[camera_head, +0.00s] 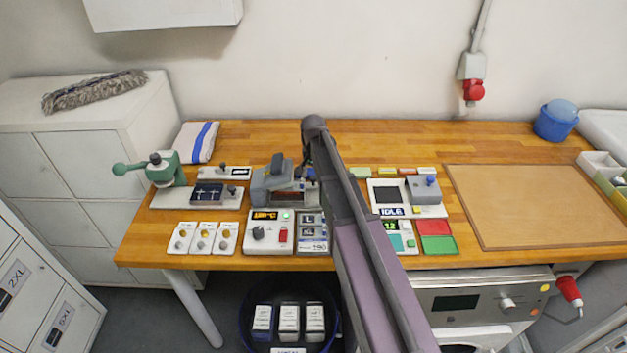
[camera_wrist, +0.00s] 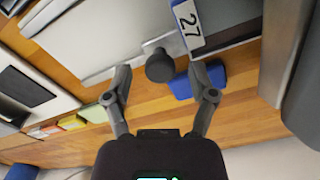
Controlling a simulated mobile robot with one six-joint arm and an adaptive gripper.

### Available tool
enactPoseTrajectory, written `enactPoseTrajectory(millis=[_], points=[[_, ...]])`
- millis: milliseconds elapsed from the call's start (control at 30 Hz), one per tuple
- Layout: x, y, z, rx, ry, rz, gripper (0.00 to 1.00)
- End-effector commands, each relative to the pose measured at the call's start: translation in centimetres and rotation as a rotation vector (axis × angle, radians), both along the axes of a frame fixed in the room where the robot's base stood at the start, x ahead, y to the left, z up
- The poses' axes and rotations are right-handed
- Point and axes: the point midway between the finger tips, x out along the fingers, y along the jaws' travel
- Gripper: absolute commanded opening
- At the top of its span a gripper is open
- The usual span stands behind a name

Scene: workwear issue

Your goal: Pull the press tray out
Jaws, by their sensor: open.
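The press (camera_head: 272,186) is a grey machine with a dark top, left of my arm on the wooden bench. In the wrist view a dark round knob (camera_wrist: 159,66) sits at the edge of a pale grey plate (camera_wrist: 100,30); they look like the press tray and its handle, though I cannot be sure. My gripper (camera_wrist: 160,71) is open, with one finger on each side of the knob in the picture. I see no contact, and the depth between them is unclear. In the head view my arm hides the press's right side and most of my gripper.
A white control box (camera_head: 268,232) with a lit display stands in front of the press. A green hand press (camera_head: 164,170) stands left, an IDLE device (camera_head: 408,197) right. A label reading 27 (camera_wrist: 188,25) and a blue piece (camera_wrist: 199,80) are close to the knob. The brown mat (camera_head: 535,205) is clear.

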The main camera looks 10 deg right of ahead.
Motion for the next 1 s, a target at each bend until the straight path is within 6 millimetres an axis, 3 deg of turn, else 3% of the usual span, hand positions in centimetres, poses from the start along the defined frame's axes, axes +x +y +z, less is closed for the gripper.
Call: enactPoseTrajectory(millis=[433, 600, 700, 1000], points=[[0.0, -0.02, -0.28, 0.0, 0.0, 0.0, 0.73], [0.0, -0.02, -0.28, 0.0, 0.0, 0.0, 0.23], [0.0, -0.02, -0.28, 0.0, 0.0, 0.0, 0.0], [-0.14, 0.07, -0.29, 0.0, 0.0, 0.008, 0.0]])
